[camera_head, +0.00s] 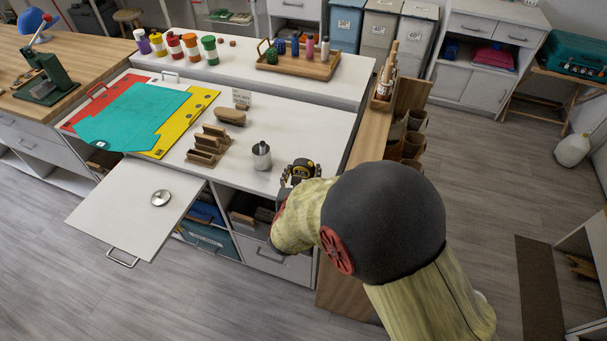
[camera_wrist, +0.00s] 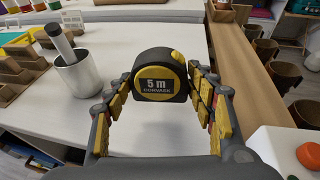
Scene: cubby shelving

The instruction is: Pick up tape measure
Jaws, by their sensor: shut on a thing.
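The tape measure (camera_wrist: 160,77) is black and yellow and reads "5 m" in the wrist view. My gripper (camera_wrist: 160,88) has its two yellow and grey fingers on either side of it, shut on its left and right sides. In the head view the tape measure (camera_head: 301,170) shows at the tip of my gripper (camera_head: 298,176), above the white worktop (camera_head: 300,130) near its front right part. Its underside is partly hidden, and I cannot tell whether it touches the worktop.
A metal cup (camera_head: 262,157) with a rod in it stands just left of the tape measure. Wooden blocks (camera_head: 207,146) and a brush (camera_head: 230,116) lie farther left. A wooden ledge (camera_head: 357,150) with bins runs along the right. The worktop behind the tape measure is clear.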

